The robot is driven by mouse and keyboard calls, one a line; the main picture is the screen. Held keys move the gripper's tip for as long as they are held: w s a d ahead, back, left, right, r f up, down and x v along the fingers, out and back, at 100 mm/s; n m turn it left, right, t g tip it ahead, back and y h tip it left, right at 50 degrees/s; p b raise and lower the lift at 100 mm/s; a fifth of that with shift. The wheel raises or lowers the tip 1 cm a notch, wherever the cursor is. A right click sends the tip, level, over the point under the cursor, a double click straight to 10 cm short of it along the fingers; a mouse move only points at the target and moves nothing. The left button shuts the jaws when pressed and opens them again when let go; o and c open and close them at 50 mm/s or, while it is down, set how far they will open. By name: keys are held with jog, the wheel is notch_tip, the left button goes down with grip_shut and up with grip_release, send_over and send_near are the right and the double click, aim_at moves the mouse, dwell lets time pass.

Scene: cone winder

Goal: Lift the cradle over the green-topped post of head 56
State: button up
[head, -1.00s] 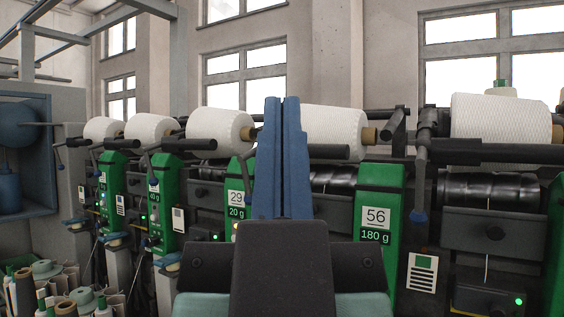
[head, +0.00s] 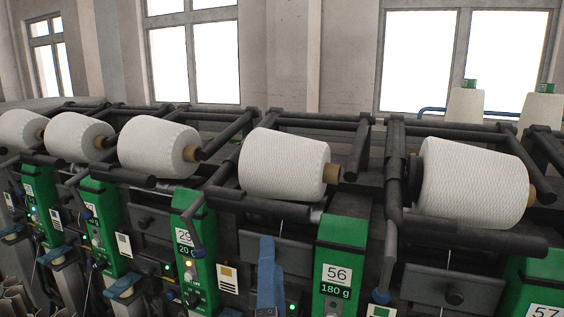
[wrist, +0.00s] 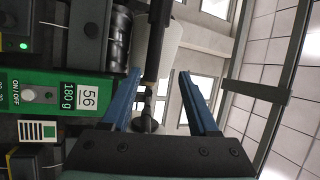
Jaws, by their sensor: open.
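The green-topped post of head 56 (head: 340,236) stands right of centre, with its 56 and 180 g labels. It lies sideways in the wrist view (wrist: 40,88). The dark cradle bar (head: 268,205) crosses below a white cone (head: 283,165), and its right end lies near the top of this post. My gripper (head: 267,242) is below that bar and left of the post, one blue finger showing. In the wrist view my gripper (wrist: 160,78) is open, and the dark bar (wrist: 158,40) appears between its fingers. Contact cannot be told.
Another cradle with a white cone (head: 472,183) is to the right, before post 57 (head: 538,285). A lever with a blue knob (head: 380,296) hangs right of post 56. Open air lies above the cones.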

aim_at(273, 215)
jog(key=shift+m, duration=0.6)
jog(key=p+x, duration=0.1)
jog(key=x, duration=0.3)
jog(key=p+x, duration=0.2)
jog(key=x, duration=0.3)
jog(key=f+p+x, duration=0.1)
jog(key=x, duration=0.3)
jog(key=shift+w+d, duration=0.1)
jog(key=shift+w, duration=0.2)
grip_shut()
dwell(0.5)
